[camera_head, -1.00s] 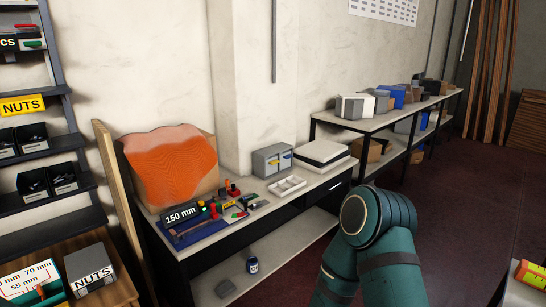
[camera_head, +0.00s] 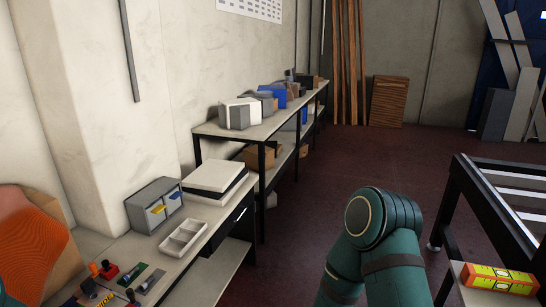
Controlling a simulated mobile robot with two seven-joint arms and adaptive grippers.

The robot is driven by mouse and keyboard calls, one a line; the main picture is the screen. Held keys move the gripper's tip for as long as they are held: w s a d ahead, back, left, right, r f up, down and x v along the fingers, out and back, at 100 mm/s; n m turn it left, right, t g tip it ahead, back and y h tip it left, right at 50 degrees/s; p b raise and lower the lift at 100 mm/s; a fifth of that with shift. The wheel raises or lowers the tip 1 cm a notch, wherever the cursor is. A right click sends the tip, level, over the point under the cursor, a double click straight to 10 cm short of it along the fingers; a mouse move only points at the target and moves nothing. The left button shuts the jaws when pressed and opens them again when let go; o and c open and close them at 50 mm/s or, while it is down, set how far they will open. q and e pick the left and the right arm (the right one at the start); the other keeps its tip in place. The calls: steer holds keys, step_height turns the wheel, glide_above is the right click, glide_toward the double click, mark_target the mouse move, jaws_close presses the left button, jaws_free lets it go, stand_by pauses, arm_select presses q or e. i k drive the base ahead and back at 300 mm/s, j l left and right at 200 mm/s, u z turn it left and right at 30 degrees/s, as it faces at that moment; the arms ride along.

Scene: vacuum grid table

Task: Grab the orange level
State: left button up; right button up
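The orange level (camera_head: 498,279) is a short bar with orange ends and yellow-green parts with vials. It lies on a light-topped surface (camera_head: 473,298) at the lower right. Its whole length is in the picture. One of my teal arms (camera_head: 383,235) rises from the bottom, right of the middle and left of the level, with a clear gap between them. No gripper fingers show. A bit of teal shows at the lower left edge.
A black-framed table with pale slats (camera_head: 508,212) stands behind the level. Along the left wall are a workbench with a white divided tray (camera_head: 184,238), a grey drawer box (camera_head: 155,204) and tools, then a shelf with boxes (camera_head: 240,115). The dark red floor (camera_head: 316,190) between is open.

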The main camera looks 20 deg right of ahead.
mark_target(485, 278)
steer(key=i+z, duration=0.45)
steer(key=i, duration=0.9)
steer(key=i+z, duration=0.2)
steer(key=z, duration=1.1)
